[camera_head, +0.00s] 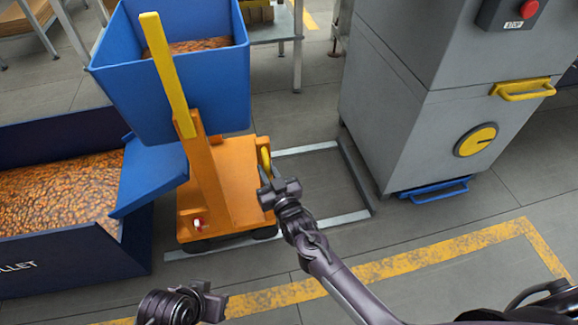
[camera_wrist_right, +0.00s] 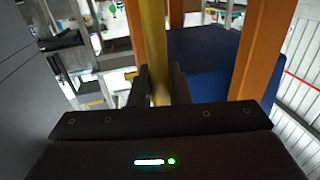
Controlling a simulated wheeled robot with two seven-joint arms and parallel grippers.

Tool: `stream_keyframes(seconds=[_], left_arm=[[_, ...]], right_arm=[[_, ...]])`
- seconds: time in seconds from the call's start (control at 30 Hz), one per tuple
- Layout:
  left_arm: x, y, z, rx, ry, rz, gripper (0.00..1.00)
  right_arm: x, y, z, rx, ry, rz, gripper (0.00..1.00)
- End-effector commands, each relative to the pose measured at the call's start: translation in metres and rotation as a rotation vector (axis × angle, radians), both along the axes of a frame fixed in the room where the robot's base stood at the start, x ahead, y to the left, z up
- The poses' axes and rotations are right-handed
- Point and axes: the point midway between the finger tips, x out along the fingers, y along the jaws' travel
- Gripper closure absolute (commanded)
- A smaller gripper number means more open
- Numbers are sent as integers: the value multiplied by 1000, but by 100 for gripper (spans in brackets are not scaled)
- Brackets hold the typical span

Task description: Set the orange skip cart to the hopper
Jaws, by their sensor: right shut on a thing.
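The orange skip cart (camera_head: 231,184) stands on the floor left of centre, carrying a raised blue skip (camera_head: 178,105) with amber contents. A yellow bar slants up over the skip from an orange post. My right gripper (camera_head: 270,188) is shut on the yellow handle (camera_head: 264,159) at the cart's right side; this yellow bar (camera_wrist_right: 155,45) runs between the fingers in the right wrist view. My left gripper (camera_head: 205,302) is low at the front, away from the cart; its jaw state is unclear. No part is clearly labelled as the hopper.
A dark blue bin (camera_head: 75,255) of amber contents, lettered "LLET", stands left; a blue sloping panel (camera_head: 150,178) reaches its edge. A grey machine (camera_head: 400,125) with a stop button stands right. A pale floor frame (camera_head: 358,182) is beside the cart. Yellow floor lines (camera_head: 400,260) run in front.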

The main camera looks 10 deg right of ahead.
Motion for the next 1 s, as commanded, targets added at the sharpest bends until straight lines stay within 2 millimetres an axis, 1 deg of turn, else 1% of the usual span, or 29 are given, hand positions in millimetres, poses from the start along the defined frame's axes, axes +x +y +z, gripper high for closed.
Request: stream_keyframes(seconds=[0.1, 0.2, 0.3, 0.47, 0.77, 0.8, 0.9, 1.0], left_arm=[[1, -2, -1, -5, -9, -3, 64], [2, -3, -1, -9, -15, -6, 64], [2, -4, 0, -12, -22, -7, 64], [3, -5, 1, -16, -31, -7, 64], [1, -6, 1, -18, -26, -8, 64], [0, -6, 1, -17, -25, -8, 64], [0, -6, 1, -17, -24, -9, 64], [0, -6, 0, -16, -22, -9, 64]], right_arm=[[1, 20, 2, 1, -6, -5, 100], [0, 32, 2, 0, -5, -3, 100], [0, 41, 2, 0, -5, -1, 100], [0, 46, 2, -1, -5, 0, 100], [-1, 48, 2, 1, -4, 5, 100], [-1, 48, 2, 1, -4, 5, 79], [-1, 47, 2, 1, -4, 3, 66], [-1, 46, 2, 0, -3, 1, 65]])
